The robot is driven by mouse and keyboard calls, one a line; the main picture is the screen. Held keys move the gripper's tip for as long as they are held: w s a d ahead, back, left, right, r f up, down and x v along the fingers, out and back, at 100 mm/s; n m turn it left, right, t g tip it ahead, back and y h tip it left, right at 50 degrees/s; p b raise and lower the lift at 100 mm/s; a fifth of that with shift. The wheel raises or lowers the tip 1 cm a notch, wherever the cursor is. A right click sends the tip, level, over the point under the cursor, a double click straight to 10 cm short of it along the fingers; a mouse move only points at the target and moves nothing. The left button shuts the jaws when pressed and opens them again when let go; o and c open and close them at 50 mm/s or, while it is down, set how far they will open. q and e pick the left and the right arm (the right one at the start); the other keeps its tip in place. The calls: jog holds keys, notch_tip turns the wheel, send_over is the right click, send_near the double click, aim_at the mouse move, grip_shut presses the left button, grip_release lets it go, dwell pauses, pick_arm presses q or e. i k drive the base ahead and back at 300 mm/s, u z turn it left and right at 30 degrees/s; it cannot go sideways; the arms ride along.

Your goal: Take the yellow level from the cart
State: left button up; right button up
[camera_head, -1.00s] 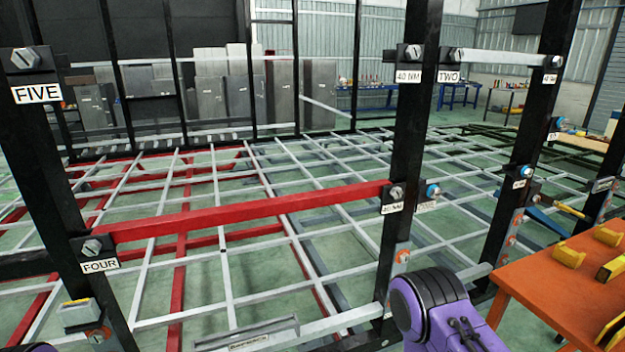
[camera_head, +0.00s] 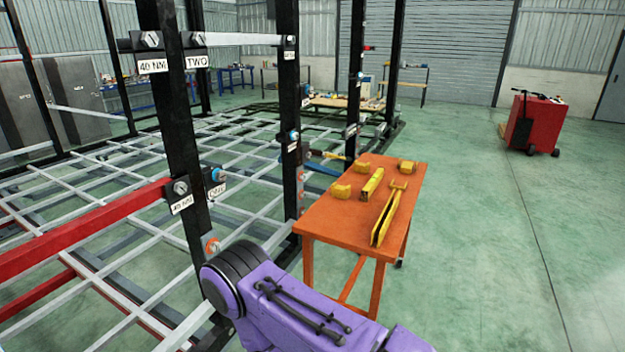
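The orange cart (camera_head: 335,222) stands right of the trailer frame in the head view, with several yellow tools on its top. A short yellow bar (camera_head: 372,184) lies near the middle and looks like the level, but I cannot be certain. Smaller yellow blocks lie at the left edge (camera_head: 341,192) and at the far right corner (camera_head: 407,166). A purple link of my arm shows in front of the cart. Neither gripper is in view.
The trailer chassis (camera_head: 110,210) with black posts and a red beam (camera_head: 85,228) fills the left. A yellow-handled tool (camera_head: 327,155) sits between post and cart. A red wheeled cabinet (camera_head: 535,124) stands far right. The floor right of the cart is clear.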

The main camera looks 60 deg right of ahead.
aim_at(367, 190)
jog(key=z, duration=2.7)
jog(key=k, duration=1.2)
jog(key=z, duration=0.95)
jog(key=i, duration=3.75)
jog(key=u, duration=0.65)
jog(key=i, duration=1.2)
jog(key=u, duration=1.95)
jog(key=i, duration=1)
jog(key=u, duration=0.8)
